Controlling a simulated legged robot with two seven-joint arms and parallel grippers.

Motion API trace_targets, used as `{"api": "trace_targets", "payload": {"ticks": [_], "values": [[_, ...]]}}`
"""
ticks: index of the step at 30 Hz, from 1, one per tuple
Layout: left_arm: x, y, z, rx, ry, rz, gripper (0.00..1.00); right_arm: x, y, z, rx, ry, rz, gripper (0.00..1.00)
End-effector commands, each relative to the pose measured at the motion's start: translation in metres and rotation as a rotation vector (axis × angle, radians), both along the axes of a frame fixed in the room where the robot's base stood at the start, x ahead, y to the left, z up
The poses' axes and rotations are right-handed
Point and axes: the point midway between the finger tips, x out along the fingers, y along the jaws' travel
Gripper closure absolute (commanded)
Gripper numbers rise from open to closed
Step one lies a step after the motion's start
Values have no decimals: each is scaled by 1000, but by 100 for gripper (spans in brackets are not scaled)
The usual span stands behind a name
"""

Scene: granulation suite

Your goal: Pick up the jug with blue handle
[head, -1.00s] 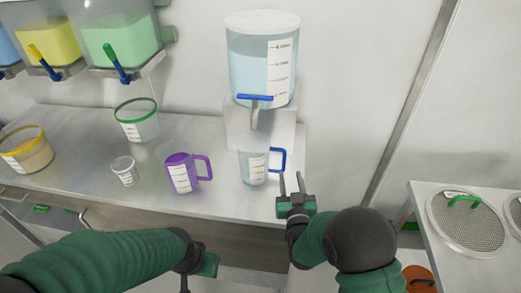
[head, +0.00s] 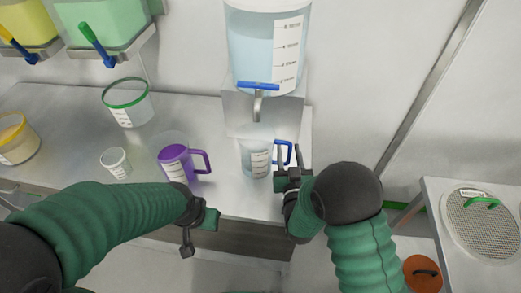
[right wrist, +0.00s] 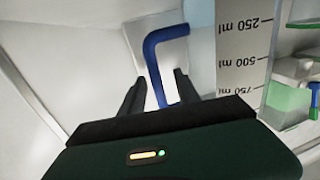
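The clear jug with a blue handle (head: 256,158) stands upright on the steel bench, below the spout of a large clear dispenser. Its blue handle (right wrist: 155,62) faces right in the head view. My right gripper (head: 289,155) is at the handle, with its two dark fingers apart. In the right wrist view, the lower part of the handle shows between the open fingers (right wrist: 160,92), with gaps visible beside it. The jug's volume marks show right of the handle there. My left gripper (head: 198,225) hangs in front of the bench edge, away from the jug; its finger opening is unclear.
A purple jug (head: 175,165) and a small white-labelled cup (head: 115,162) stand left of the clear jug. A green-rimmed container (head: 127,103) is behind them. The dispenser (head: 266,45) with its blue tap (head: 257,86) is close above. A sieve (head: 480,225) lies on the right-hand table.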

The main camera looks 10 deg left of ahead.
Motion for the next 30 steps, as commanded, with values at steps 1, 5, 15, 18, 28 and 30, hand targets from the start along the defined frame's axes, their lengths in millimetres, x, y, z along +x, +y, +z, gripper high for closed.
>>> {"api": "trace_targets", "payload": {"ticks": [1, 5, 15, 18, 28, 30], "values": [[0, 0, 0, 0, 0, 0, 64, 0, 0, 0, 0, 1, -1, 68], [0, 0, 0, 0, 0, 0, 64, 1, 0, 0, -1, 1, -1, 85], [0, 0, 0, 0, 0, 0, 64, 1, 0, 0, -1, 0, -1, 100], [0, 0, 0, 0, 0, 0, 64, 1, 0, 0, -1, 0, -1, 100], [0, 0, 0, 0, 0, 0, 64, 1, 0, 0, -1, 0, -1, 100], [0, 0, 0, 0, 0, 0, 64, 1, 0, 1, -1, 0, -1, 100]]}}
